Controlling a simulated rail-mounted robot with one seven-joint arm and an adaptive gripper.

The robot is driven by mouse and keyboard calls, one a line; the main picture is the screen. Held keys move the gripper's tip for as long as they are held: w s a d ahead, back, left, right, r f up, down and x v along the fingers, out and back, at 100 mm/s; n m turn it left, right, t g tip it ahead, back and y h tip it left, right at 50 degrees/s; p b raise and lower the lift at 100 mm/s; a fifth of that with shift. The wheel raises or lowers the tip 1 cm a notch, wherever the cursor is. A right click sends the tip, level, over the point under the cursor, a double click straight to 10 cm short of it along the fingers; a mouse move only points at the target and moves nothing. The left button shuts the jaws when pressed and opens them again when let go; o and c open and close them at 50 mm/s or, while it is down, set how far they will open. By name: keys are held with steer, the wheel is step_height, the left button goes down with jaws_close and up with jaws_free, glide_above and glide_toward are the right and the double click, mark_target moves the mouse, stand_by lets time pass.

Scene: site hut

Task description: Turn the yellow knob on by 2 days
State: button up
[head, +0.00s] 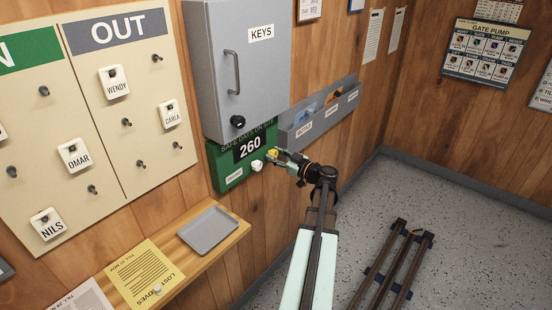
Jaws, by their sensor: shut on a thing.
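The green safe-days counter (231,172) hangs on the wooden wall below the grey key cabinet and reads 260. A white knob (257,166) sticks out at its lower edge. The yellow knob (272,154) is to the right of the white one, at the counter's lower right. My gripper (276,157) reaches in from the right and is shut on the yellow knob. The fingers hide part of the knob, and its marks are too small to read.
The grey KEYS cabinet (262,75) is directly above the counter. A grey wall rack (318,116) is close on the right. A shelf (178,277) with a grey tray (208,230) juts out below left. The IN/OUT tag board (140,135) is at left.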

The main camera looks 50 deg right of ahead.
steer(key=m+b, duration=0.2)
steer(key=b, duration=0.1)
steer(key=shift+f, duration=0.25)
steer(key=m+b, duration=0.3)
steer(key=shift+r+m, duration=0.1)
steer(key=shift+m, duration=0.2)
steer(key=m+b, duration=0.2)
steer(key=m, duration=0.1)
steer(key=shift+r+m, duration=0.1)
steer(key=shift+m, duration=0.2)
steer(key=shift+d+r+m+b, duration=0.1)
steer(key=shift+m+b, duration=0.2)
steer(key=shift+m, duration=1.7)
steer(key=o, duration=1.1)
steer(key=shift+o, duration=0.2)
